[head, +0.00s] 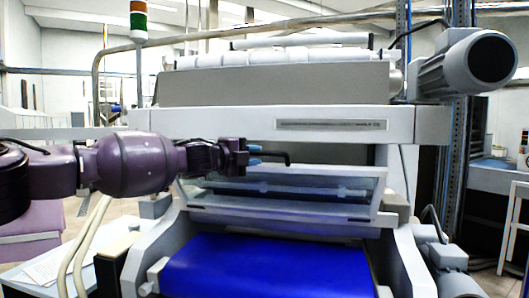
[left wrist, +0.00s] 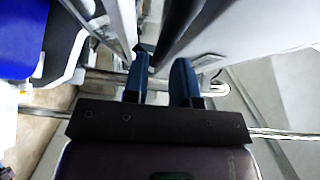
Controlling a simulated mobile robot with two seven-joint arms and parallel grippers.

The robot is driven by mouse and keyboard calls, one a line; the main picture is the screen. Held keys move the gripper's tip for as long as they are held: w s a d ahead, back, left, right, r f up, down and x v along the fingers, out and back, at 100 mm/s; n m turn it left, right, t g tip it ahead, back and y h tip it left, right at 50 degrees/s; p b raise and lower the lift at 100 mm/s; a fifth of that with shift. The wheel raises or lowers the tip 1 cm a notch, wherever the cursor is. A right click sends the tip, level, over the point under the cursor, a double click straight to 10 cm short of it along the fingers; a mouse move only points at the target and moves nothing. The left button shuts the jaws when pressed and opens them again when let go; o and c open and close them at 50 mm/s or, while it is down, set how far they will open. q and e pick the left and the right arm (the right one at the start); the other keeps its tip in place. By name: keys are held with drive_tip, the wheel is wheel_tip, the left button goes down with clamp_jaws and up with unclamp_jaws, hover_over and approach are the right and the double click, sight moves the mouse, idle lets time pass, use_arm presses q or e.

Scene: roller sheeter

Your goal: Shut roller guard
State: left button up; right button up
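The roller guard (head: 283,209) is a clear panel in a light grey frame at the front of the machine, above the blue belt (head: 268,268). It is tilted, and blue shows through it. A dark bent bar (head: 275,154) sticks out above the guard's top edge; I cannot tell whether it belongs to the guard. My left gripper (head: 256,154) is at the bar's left end, in front of the machine. In the left wrist view its two blue fingers (left wrist: 163,72) are apart, with a dark part near their tips; contact is unclear. My right gripper is not in view.
A white crossbeam (head: 230,123) and a grey roller cover (head: 270,84) lie above the guard. A grey motor (head: 465,64) juts out at upper right. White side frames (head: 400,262) flank the belt. A signal lamp (head: 138,20) stands at upper left.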

sight(262, 154)
use_arm(q)
drive_tip(key=shift+p+x, duration=0.5)
drive_tip(key=shift+x, duration=1.55)
clamp_jaws()
